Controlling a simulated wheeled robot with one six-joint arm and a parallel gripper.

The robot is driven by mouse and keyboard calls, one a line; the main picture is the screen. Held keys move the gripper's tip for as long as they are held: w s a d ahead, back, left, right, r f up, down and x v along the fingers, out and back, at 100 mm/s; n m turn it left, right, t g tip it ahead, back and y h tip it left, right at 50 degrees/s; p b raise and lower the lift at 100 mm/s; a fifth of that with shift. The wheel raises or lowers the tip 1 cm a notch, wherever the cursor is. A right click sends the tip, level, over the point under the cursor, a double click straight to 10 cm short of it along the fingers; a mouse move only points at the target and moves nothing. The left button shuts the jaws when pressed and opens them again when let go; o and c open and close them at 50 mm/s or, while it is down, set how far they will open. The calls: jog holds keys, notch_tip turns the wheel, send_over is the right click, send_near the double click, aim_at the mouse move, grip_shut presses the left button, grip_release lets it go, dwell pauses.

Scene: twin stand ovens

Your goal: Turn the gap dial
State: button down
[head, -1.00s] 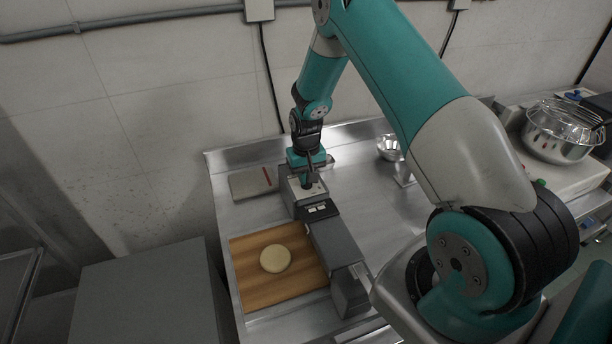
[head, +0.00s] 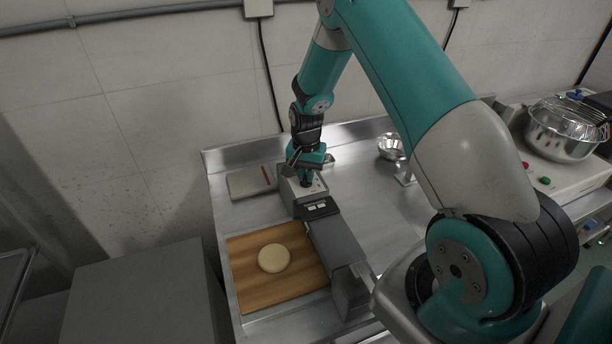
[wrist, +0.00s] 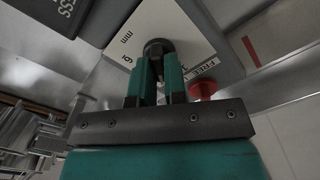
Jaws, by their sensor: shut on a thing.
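The gap dial (wrist: 158,46) is a round black knob on a pale panel with "mm" and "FREE" lettering, seen in the wrist view. My gripper (wrist: 160,62) points at the panel, its two teal fingers shut on the dial from either side. In the head view my gripper (head: 306,181) comes down from above onto the pale top of the grey machine (head: 337,247). The dial is mostly hidden there by the fingers. Its pointer setting cannot be read.
A red knob (wrist: 203,90) stands close beside the fingers. A wooden board (head: 262,291) with a round of dough (head: 274,258) lies left of the machine. A flat grey box with a red line (head: 250,182) and a metal bowl (head: 390,146) are nearby on the steel table.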

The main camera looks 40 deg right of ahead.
jog(key=shift+m, duration=0.5)
jog(key=c, duration=1.2)
grip_release()
jog(key=shift+o, duration=0.2)
jog(key=shift+r, duration=0.1)
notch_tip(320, 180, up, 17)
jog(key=b, duration=0.3)
jog(key=shift+r, duration=0.15)
